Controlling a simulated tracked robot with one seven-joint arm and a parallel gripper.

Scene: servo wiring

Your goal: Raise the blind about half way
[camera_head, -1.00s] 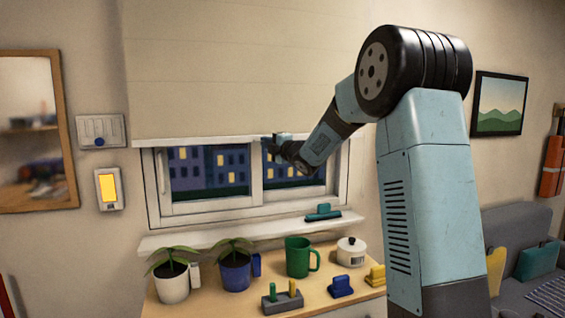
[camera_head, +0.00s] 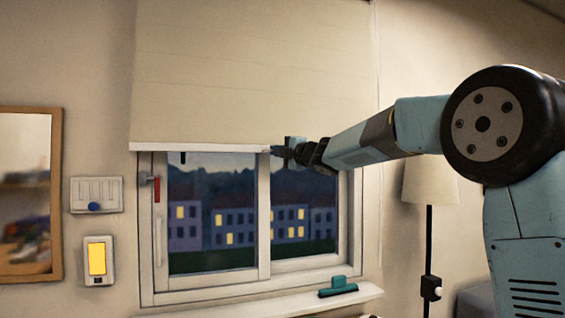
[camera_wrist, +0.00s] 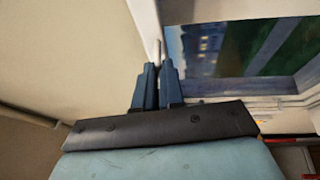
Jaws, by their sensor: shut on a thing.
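The cream blind (camera_head: 250,70) hangs over the upper part of the window (camera_head: 210,215). Its white bottom bar (camera_head: 195,147) is roughly level, with a dusk view of lit buildings in the glass below. My gripper (camera_head: 277,150) reaches in from the right and is shut on the bottom bar, right of its middle. In the wrist view, the blue fingers (camera_wrist: 158,80) close around a pale edge, with the blind's cloth (camera_wrist: 60,45) on the left. The fingers hide the grasped spot itself.
A squeegee (camera_head: 338,287) lies on the windowsill (camera_head: 270,305). A switch panel (camera_head: 96,195), a lit yellow panel (camera_head: 97,260) and a mirror (camera_head: 25,200) are on the left wall. A floor lamp (camera_head: 430,180) stands to the right.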

